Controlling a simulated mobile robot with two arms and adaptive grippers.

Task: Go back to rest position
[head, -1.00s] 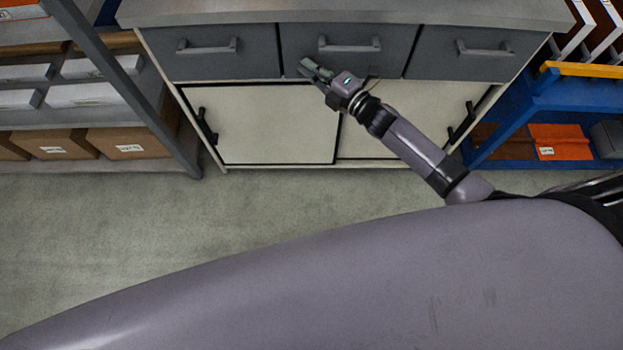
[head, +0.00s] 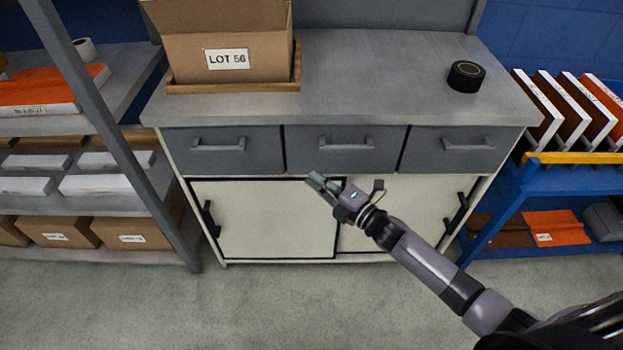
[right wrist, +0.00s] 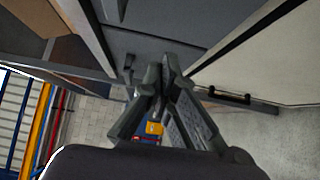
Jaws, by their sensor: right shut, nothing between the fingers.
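My right gripper (head: 318,184) is in the middle of the head view, in front of the workbench cabinet (head: 262,222), just below the middle grey drawer (head: 345,148). It is shut and empty. In the right wrist view the fingers (right wrist: 163,75) meet at their tips with nothing between them. The right arm comes in from the lower right of the head view. All the drawers and the two cream doors below look closed. My left gripper is not in view.
On the worktop (head: 375,80) stand a LOT 56 cardboard box (head: 228,50) on a wooden tray and a black tape roll (head: 466,76). A grey shelf rack (head: 92,118) stands left, a blue rack (head: 570,180) right. The floor (head: 240,305) in front is clear.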

